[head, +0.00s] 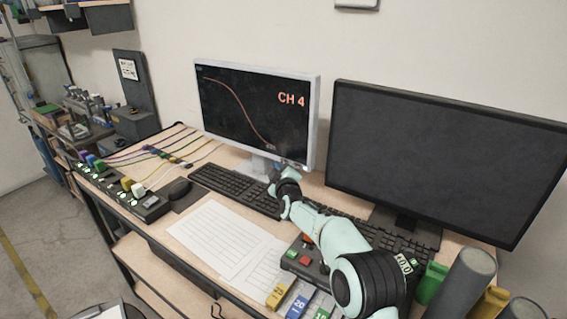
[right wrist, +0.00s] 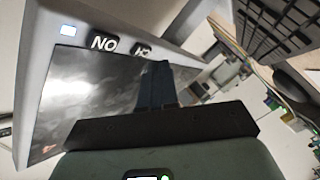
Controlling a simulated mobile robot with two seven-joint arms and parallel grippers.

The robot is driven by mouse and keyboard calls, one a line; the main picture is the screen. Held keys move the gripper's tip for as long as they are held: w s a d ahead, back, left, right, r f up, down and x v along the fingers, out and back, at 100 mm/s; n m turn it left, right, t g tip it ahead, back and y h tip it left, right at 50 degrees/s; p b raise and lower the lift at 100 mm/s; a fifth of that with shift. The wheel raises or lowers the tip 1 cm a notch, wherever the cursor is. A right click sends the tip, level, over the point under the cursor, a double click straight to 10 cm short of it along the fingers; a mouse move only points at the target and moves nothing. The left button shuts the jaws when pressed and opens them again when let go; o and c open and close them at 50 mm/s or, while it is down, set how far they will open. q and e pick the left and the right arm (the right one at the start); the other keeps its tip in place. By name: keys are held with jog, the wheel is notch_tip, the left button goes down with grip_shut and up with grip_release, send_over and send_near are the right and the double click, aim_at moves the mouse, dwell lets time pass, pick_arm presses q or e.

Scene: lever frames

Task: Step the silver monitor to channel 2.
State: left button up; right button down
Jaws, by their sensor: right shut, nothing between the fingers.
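The silver monitor (head: 317,125) stands at the back of the desk. Its dark screen shows "CH 4" and a falling orange curve. My right gripper (head: 283,172) is at the monitor's lower right edge, shut and empty. In the right wrist view the monitor's pale bezel (right wrist: 35,85) carries a lit square (right wrist: 68,31), a dark button reading "NO" (right wrist: 104,43) and another dark button (right wrist: 142,50) with an unclear mark. The shut fingers (right wrist: 153,72) reach up close to that second button; I cannot tell whether they touch it. My left gripper is not in view.
A larger black monitor (head: 440,150) with a blank screen stands at the right. Keyboards, a mouse (head: 179,189), papers (head: 215,238) and a control box with coloured buttons cover the desk. A switch strip with cables lies at the left.

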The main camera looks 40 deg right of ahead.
jog(key=shift+d, duration=0.15)
jog(key=shift+w+d, duration=0.1)
jog(key=shift+d, duration=0.15)
jog(key=shift+w+d, duration=0.1)
jog(key=shift+d, duration=0.25)
dwell(1.1)
jog(key=shift+a, duration=0.15)
jog(key=shift+s+a, duration=0.25)
jog(key=shift+a, duration=0.3)
jog(key=a, duration=0.2)
jog(key=s+a+p, duration=0.1)
jog(key=a, duration=0.2)
jog(key=shift+s, duration=0.2)
